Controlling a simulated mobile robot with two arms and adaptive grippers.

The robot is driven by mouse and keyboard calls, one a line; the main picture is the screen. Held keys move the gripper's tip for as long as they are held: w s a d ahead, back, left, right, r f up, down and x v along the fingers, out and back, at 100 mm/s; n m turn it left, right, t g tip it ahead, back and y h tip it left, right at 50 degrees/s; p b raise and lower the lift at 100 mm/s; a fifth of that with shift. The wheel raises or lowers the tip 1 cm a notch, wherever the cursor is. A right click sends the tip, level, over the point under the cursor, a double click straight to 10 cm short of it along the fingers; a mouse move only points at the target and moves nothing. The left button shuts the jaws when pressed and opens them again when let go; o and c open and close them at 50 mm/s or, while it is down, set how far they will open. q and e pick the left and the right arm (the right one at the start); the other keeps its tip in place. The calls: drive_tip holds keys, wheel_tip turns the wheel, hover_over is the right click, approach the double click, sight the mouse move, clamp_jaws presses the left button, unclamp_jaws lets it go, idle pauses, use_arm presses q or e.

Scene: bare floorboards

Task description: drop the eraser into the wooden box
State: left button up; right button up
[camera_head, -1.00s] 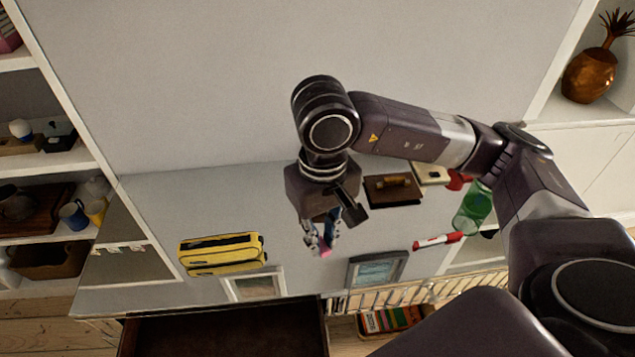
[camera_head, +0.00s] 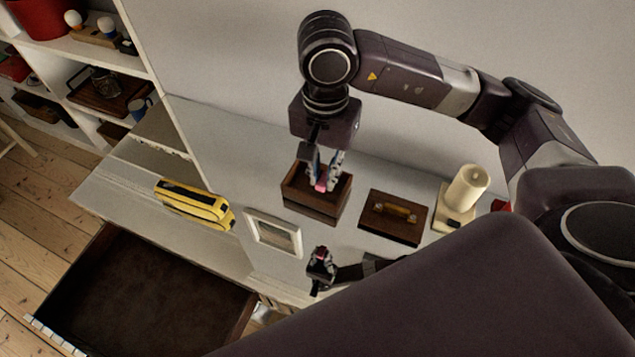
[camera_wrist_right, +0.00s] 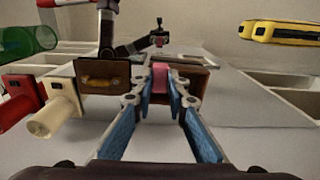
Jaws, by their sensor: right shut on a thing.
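The pink eraser (camera_head: 320,187) is held between the fingertips of my right gripper (camera_head: 323,178). In the right wrist view the eraser (camera_wrist_right: 160,77) sits between the two fingers. The open wooden box (camera_head: 311,208) stands on the white top, and the eraser overlaps its opening in the head view. The box also shows behind the fingers in the wrist view (camera_wrist_right: 197,84). The fingers hide part of the box. My left gripper (camera_head: 320,268) is lower in the head view, apart from the box; its jaws are too small to read.
A picture frame (camera_head: 273,232) and yellow case (camera_head: 195,204) lie to the left. An open drawer (camera_head: 142,295) juts out at lower left. A green bottle (camera_wrist_right: 28,38) shows in the wrist view.

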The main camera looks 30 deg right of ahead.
use_arm(q)
wheel_tip(320, 180, up, 8)
drive_tip(key=p, duration=0.8)
use_arm(e)
drive_tip(key=w+d+f+n+b, duration=0.1)
drive_tip(key=f+n, duration=0.3)
drive_tip(key=n, duration=0.5)
drive_tip(key=w+d+f+n+b, duration=0.2)
drive_tip(key=w+f+n, duration=0.2)
drive_tip(key=n, duration=0.5)
drive_tip(key=w+d+f+n+b, duration=0.1)
drive_tip(key=w+f+n, duration=0.2)
drive_tip(key=n, duration=0.7)
drive_tip(key=shift+d+f+b, duration=0.2)
drive_tip(key=shift+f+b, duration=0.1)
drive_tip(key=shift+f, duration=0.2)
use_arm(q)
drive_tip(key=f, duration=0.4)
drive_tip(key=shift+w+a+f, duration=0.1)
drive_tip(key=shift+w+a, duration=0.2)
drive_tip(key=shift+a, duration=0.1)
